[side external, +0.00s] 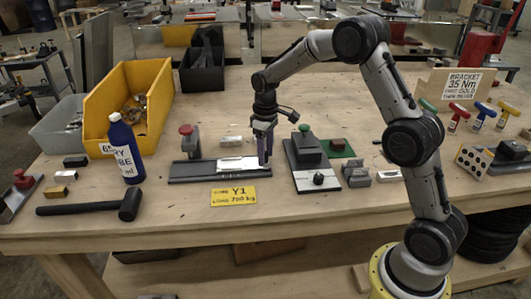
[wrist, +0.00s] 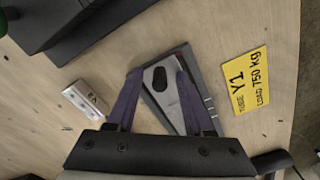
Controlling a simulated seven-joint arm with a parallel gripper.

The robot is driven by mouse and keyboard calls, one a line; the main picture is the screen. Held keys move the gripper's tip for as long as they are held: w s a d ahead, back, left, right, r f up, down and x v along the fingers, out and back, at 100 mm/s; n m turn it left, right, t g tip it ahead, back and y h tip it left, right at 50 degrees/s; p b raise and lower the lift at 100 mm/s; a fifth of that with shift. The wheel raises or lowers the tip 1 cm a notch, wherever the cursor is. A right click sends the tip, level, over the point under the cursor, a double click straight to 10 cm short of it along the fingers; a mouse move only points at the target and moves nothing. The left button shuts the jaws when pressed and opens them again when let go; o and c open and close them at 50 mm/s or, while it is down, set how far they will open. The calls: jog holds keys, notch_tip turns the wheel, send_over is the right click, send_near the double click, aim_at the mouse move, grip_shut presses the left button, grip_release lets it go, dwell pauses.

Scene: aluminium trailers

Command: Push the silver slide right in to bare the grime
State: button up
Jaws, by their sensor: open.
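The silver slide (side external: 237,164) is a bright flat piece lying along the dark base (side external: 192,172), over its right part. A red-knobbed post stands behind the base's left end. My gripper (side external: 265,160) points down at the slide's right end. In the wrist view my gripper (wrist: 158,95) is open, its two fingers on either side of a grey piece with a dark oval (wrist: 161,78). I cannot tell whether the fingers touch it. The rest of the slide is hidden beneath the gripper body in that view. I cannot make out grime in either view.
The yellow Y1 card (side external: 233,196) lies in front of the base. A small silver block (side external: 231,140) lies behind it. A dark fixture (side external: 312,165) stands to the right. A hammer (side external: 100,207) and blue bottle (side external: 125,152) are at the left.

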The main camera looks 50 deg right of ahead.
grip_shut()
dwell(0.3)
dwell(1.2)
